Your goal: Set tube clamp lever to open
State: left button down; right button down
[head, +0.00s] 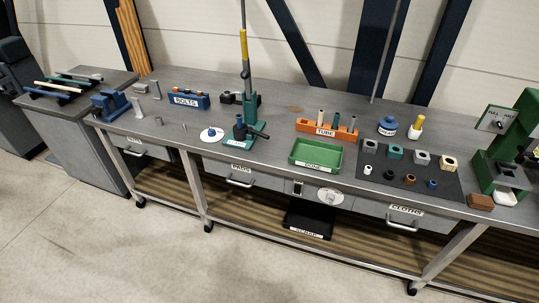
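A teal-green clamp stand (250,107) stands on the workbench left of centre, with a white label on its front. A tall grey tube (246,75) with a yellow band rises upright from it and runs out of the top of the view. A dark lever (259,134) sticks out to the right from the low front of the stand. I cannot tell from this whether the clamp is open or shut. Neither of my grippers is in view.
Beside the stand are a white disc (211,135), a blue BOLTS rack (187,101), an orange TUBE rack (327,130) and a green DONE tray (316,163). A dark mat (403,187) with several blocks and a green press (497,160) are to the right.

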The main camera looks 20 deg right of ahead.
aim_at(250, 130)
jog(key=u, duration=0.9)
jog(key=i, duration=0.9)
